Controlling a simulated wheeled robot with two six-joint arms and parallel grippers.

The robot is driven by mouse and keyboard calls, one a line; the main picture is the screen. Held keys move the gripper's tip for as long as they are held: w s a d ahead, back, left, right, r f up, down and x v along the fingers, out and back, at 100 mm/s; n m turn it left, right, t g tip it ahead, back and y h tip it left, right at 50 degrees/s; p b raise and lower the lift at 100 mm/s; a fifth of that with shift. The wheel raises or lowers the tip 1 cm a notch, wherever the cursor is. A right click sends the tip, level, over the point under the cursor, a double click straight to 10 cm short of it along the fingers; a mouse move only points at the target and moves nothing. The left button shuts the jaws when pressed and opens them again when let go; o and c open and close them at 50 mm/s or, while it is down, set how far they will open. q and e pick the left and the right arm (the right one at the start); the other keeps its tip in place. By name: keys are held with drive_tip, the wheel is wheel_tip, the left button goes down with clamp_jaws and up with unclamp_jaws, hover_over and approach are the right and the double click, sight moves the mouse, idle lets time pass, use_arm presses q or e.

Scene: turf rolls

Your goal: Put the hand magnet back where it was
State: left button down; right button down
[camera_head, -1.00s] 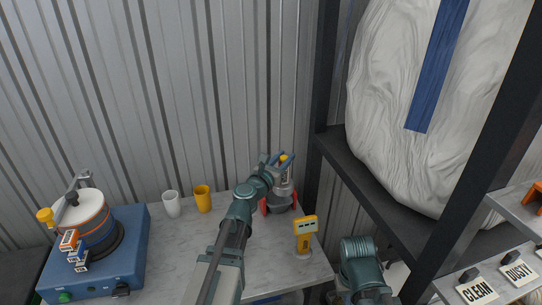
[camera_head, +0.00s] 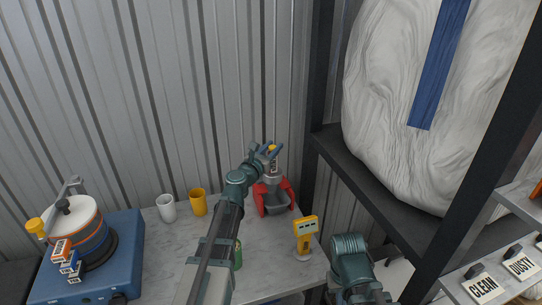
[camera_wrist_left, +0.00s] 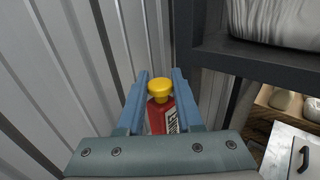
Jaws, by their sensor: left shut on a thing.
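My left gripper (camera_head: 267,149) is shut on the hand magnet, whose yellow knob (camera_head: 272,147) shows between the blue fingers. A pale labelled body (camera_head: 273,168) hangs below the knob. In the left wrist view the gripper (camera_wrist_left: 160,80) has the yellow knob (camera_wrist_left: 160,87) between its fingers, with red and a white label below it. I cannot tell whether that red belongs to the magnet. A red-sided stand with a grey bowl (camera_head: 274,204) is on the bench directly below the gripper. The magnet looks upright, above or partly in front of the stand. My right gripper is out of view.
A yellow meter (camera_head: 305,228) stands right of the red stand. A white cup (camera_head: 166,208) and a yellow cup (camera_head: 198,203) stand to its left. A blue machine (camera_head: 122,252) is at far left. My left arm partly hides a green object (camera_head: 238,254). A dark shelf frame (camera_head: 365,190) borders the right.

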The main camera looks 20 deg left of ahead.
use_arm(q)
drive_tip(key=shift+f, duration=0.45)
drive_tip(key=shift+s+d+f+b, duration=0.1)
drive_tip(key=shift+f+b, duration=0.35)
drive_tip(key=shift+b, duration=0.35)
drive_tip(key=shift+f+b, duration=0.65)
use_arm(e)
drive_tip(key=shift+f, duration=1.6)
use_arm(q)
drive_tip(key=shift+f, duration=0.1)
drive_tip(key=c, duration=0.6)
unclamp_jaws()
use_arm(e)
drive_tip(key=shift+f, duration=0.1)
use_arm(q)
drive_tip(key=shift+o, duration=0.2)
